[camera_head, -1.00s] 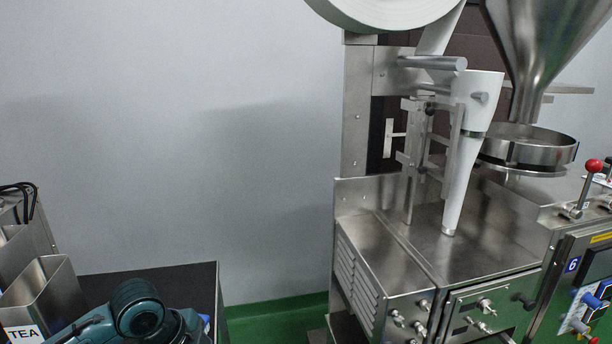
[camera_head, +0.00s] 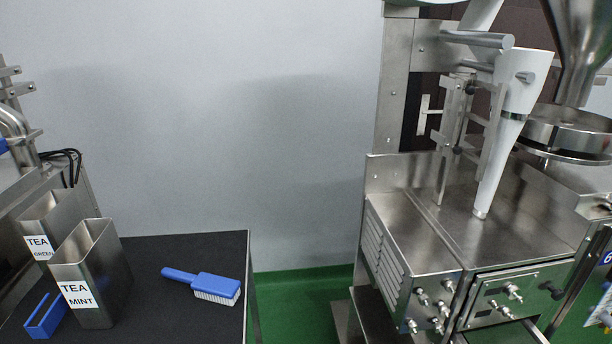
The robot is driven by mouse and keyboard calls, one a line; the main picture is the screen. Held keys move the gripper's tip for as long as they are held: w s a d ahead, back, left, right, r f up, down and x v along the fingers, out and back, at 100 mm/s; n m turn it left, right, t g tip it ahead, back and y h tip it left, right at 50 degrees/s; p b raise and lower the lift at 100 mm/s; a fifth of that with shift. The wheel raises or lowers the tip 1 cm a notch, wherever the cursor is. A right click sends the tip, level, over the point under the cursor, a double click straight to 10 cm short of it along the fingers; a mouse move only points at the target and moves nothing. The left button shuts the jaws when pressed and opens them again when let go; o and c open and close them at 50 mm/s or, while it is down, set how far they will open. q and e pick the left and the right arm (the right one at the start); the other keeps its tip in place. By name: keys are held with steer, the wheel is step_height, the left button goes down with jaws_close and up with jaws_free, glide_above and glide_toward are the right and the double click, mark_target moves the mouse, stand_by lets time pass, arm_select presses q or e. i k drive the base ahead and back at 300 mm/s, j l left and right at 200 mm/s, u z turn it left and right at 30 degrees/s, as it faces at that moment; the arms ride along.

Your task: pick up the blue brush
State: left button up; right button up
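The blue brush (camera_head: 217,284) lies on the black top of a table (camera_head: 190,250) at the lower left of the head view. Its handle points left and its white bristles show along the front side. It lies alone, with nothing touching it. Neither of my grippers is in view.
Two metal tea containers, one labelled TEA MINT (camera_head: 110,270) and one TEA GREEN (camera_head: 42,215), stand left of the brush. A blue open holder (camera_head: 45,318) sits at front left. A metal packing machine (camera_head: 440,230) stands right, across a green floor gap (camera_head: 295,300).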

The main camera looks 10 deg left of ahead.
mark_target(222, 289)
steer(key=k+j+u, duration=0.2)
steer(key=u, duration=0.15)
steer(key=k+j+u, duration=0.15)
steer(key=u, duration=0.2)
steer(key=j, duration=0.1)
